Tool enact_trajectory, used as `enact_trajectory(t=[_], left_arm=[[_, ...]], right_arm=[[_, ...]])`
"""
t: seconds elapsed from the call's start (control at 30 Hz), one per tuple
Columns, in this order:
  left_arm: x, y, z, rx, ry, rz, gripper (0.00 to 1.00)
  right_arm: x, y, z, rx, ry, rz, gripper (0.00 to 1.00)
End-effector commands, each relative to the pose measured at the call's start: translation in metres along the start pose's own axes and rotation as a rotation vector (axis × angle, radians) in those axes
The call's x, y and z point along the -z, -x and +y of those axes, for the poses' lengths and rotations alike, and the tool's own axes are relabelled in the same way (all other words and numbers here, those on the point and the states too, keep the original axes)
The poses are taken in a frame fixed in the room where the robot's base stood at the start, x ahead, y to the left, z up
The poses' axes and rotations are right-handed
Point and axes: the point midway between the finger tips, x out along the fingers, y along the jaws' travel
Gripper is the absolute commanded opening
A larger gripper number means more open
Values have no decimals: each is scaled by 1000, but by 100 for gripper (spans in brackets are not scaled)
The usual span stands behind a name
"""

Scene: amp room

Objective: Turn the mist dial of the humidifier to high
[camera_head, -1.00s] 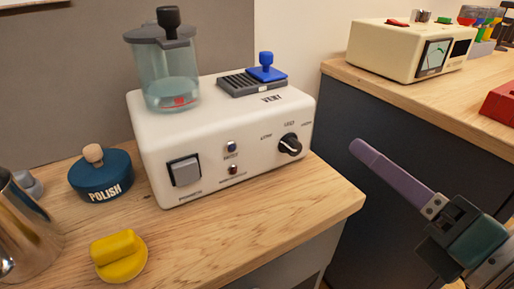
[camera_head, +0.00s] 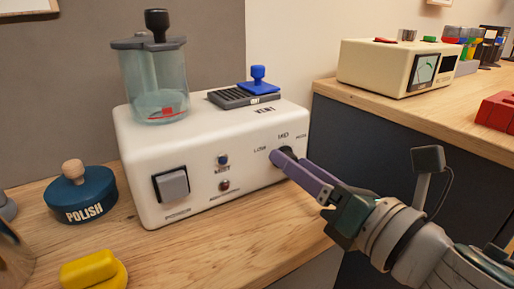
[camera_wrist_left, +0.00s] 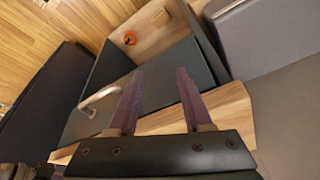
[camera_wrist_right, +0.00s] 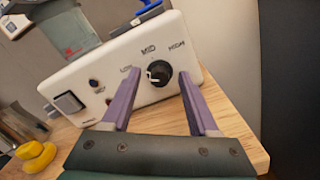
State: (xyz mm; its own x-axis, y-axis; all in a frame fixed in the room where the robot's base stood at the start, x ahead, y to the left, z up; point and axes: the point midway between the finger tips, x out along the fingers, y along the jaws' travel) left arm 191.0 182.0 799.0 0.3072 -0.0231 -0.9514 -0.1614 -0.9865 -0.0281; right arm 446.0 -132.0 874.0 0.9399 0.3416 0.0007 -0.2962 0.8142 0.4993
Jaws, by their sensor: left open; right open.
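The humidifier (camera_head: 210,190) is a white box with a clear water tank (camera_head: 155,85) on top, standing on the wooden counter. Its black mist dial (camera_wrist_right: 160,73) is on the front face, under the labels LOW, MID and HIGH. In the right wrist view its white mark points left, toward the LOW side. My right gripper (camera_head: 280,158) is open in front of the dial, which shows between its fingers (camera_wrist_right: 160,80); contact cannot be told. In the head view the fingers partly hide the dial. My left gripper (camera_wrist_left: 159,76) is open and empty, away from the humidifier.
A square power switch (camera_head: 172,186) and small indicators share the front face. A blue knob (camera_head: 258,80) stands on the top vent. A blue POLISH tin (camera_head: 80,198) and a yellow object (camera_head: 92,271) are on the left. A cream meter (camera_head: 390,68) stands on the right counter.

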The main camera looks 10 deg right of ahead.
Motion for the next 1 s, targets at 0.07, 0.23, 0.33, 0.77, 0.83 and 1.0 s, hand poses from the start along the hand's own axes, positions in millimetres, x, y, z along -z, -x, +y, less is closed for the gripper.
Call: enact_trajectory(t=[0.07, 0.23, 0.33, 0.77, 0.83, 1.0], left_arm=[[0, 0, 0, 0, -1, 0, 50], [0, 0, -1, 3, -4, -1, 50], [-1, 0, -2, 5, -7, -1, 50], [-1, 0, -3, 8, -10, -2, 50], [-1, 0, -3, 8, -10, -2, 50], [-1, 0, -2, 7, -9, -2, 50]], right_arm=[[0, -2, 0, 0, 0, 0, 60], [0, -2, 0, 0, 0, 0, 60], [0, -2, 0, 0, -1, 0, 52], [0, -1, 0, 0, -1, 0, 4], [0, -1, 0, 0, -1, 0, 0], [0, -1, 0, 0, -1, 0, 0]])
